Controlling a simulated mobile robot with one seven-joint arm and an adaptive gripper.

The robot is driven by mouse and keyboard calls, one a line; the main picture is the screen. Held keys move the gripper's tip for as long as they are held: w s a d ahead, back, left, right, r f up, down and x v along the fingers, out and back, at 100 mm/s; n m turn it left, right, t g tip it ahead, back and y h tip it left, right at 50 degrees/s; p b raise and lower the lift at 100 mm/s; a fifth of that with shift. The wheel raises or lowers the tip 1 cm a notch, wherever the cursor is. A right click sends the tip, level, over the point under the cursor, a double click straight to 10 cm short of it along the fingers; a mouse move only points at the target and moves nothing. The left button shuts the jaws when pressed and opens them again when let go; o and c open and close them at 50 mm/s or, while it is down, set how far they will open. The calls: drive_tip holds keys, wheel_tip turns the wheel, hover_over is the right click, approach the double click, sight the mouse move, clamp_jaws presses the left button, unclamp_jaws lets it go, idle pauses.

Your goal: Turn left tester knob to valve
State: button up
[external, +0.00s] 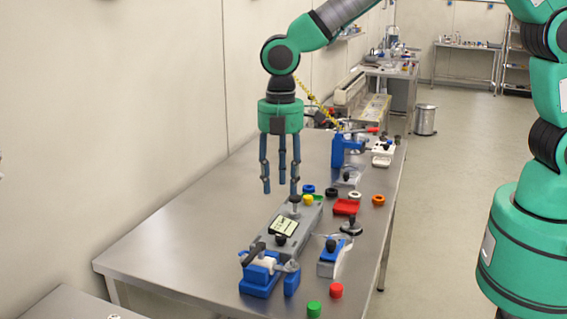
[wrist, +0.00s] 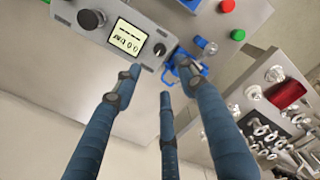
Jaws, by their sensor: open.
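The grey tester (external: 313,222) lies on the steel table with a lit display (external: 284,226). A black knob (external: 281,239) sits at its near end, and another knob or fitting (external: 295,204) at its far end. In the wrist view the tester (wrist: 68,14) shows a larger dark knob (wrist: 91,19) left of the display (wrist: 127,37) and a small black knob (wrist: 160,49) right of it. The display reads about 00 bar. My gripper (external: 281,189) points down above the far end, fingers spread and empty. In the wrist view my gripper (wrist: 160,76) shows no contact with either knob.
Blue-and-white clamped parts (external: 262,279) and a blue-based device (external: 333,258) stand near the tester. Red (external: 336,290) and green (external: 314,309) buttons lie at the near edge. A red tray (external: 346,207) and a blue stand (external: 338,152) are farther back. The table's left side is clear.

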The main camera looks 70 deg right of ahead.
sight(281, 235)
drive_tip(key=shift+f, duration=0.1)
idle(0.3)
wheel_tip(281, 235, down, 14)
drive_tip(key=shift+r+b, duration=0.15)
drive_tip(key=shift+b, duration=0.35)
idle(0.3)
drive_tip(key=shift+c, duration=0.2)
clamp_jaws()
